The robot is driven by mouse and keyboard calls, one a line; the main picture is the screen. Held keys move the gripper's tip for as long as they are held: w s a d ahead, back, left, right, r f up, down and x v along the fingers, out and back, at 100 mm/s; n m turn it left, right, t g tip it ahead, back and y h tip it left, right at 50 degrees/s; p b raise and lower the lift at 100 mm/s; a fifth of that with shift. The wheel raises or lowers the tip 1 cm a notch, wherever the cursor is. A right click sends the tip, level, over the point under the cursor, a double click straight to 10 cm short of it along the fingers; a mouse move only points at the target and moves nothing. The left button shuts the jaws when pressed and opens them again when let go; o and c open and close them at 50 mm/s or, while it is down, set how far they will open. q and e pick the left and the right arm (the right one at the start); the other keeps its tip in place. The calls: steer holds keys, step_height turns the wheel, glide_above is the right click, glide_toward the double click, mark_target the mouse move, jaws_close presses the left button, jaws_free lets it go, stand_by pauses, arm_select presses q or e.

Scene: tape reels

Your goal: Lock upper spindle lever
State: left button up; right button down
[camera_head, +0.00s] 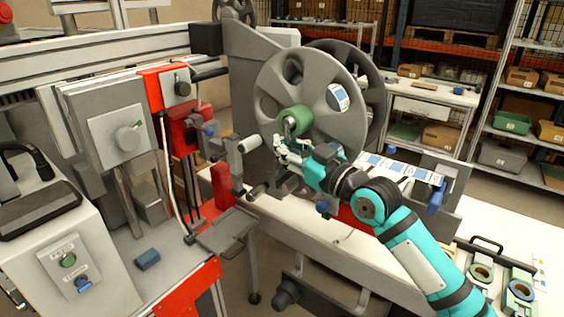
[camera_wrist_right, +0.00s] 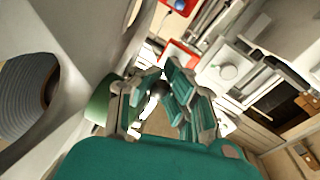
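The large grey upper reel (camera_head: 310,95) stands upright on the machine with a green spindle hub (camera_head: 293,118) at its centre. A small metal lever (camera_head: 291,126) shows at the front of the hub. My right gripper (camera_head: 284,149) is just below and in front of the hub. In the right wrist view, the fingers of my right gripper (camera_wrist_right: 157,104) are apart, with a small dark rounded piece, perhaps the lever's end, between or beyond them. The green hub (camera_wrist_right: 98,103) shows beside the left finger there. Contact with the lever cannot be told. My left gripper is not in view.
Left of the gripper are a grey crank-like arm with rollers (camera_head: 240,150) and the machine's red and grey units (camera_head: 120,135). Shelves stand behind.

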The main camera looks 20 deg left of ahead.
steer(key=shift+f, duration=0.35)
steer(key=c, duration=1.4)
jaws_free()
steer(key=shift+s+d+r, duration=0.1)
steer(key=shift+d+r, duration=0.15)
steer(key=shift+d, duration=0.15)
steer(key=shift+o, duration=0.9)
steer(key=shift+a, duration=0.2)
steer(key=r+v, duration=0.1)
steer(key=v, duration=1.1)
steer(key=shift+f, duration=0.45)
